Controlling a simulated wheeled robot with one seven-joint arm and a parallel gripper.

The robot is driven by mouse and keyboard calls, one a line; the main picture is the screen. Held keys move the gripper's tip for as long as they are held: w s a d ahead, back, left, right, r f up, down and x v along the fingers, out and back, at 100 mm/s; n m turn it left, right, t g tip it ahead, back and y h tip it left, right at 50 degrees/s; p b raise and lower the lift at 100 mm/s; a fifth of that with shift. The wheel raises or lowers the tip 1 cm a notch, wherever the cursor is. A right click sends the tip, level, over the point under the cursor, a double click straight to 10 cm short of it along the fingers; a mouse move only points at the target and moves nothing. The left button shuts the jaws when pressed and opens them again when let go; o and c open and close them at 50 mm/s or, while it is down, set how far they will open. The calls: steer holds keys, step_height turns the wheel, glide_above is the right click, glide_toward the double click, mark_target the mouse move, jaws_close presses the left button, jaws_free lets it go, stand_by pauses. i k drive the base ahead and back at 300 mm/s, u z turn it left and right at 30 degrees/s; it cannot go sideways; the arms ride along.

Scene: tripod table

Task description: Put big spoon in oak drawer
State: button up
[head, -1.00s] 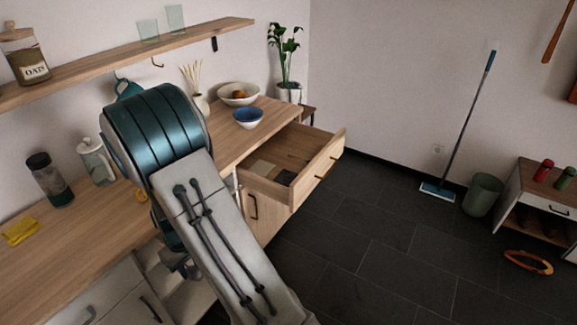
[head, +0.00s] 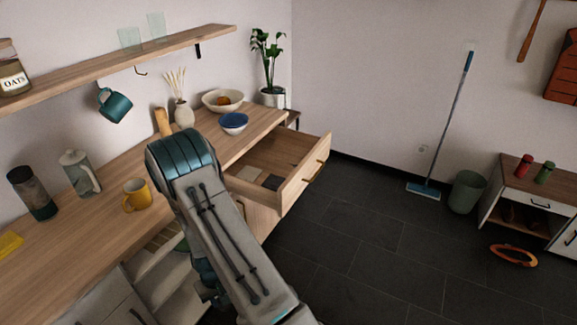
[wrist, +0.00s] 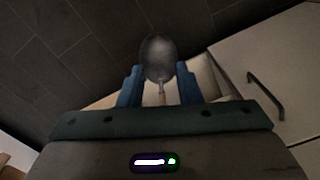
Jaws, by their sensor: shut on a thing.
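The big spoon (wrist: 158,57) shows in the wrist view as a grey rounded bowl with a thin handle running down between my fingers. My gripper (wrist: 160,88) is shut on the spoon's handle, with the bowl standing out beyond the blue fingertips. The oak drawer (head: 307,174) is pulled open at the far right end of the counter in the head view. A light flat piece and a dark flat piece lie inside it. In the head view my arm hides the gripper and spoon.
The wooden counter (head: 75,236) holds a yellow mug (head: 136,195), a French press (head: 79,172), a dark jar (head: 32,193) and a blue bowl (head: 234,122) near the drawer. A shelf (head: 110,62) hangs above. Dark floor is free right of the drawer.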

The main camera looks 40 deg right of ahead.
mark_target(293, 155)
steer(key=z, duration=2.8)
steer(key=i, duration=2.9)
steer(key=u, duration=3.35)
steer(key=k, duration=0.2)
steer(key=u, duration=0.2)
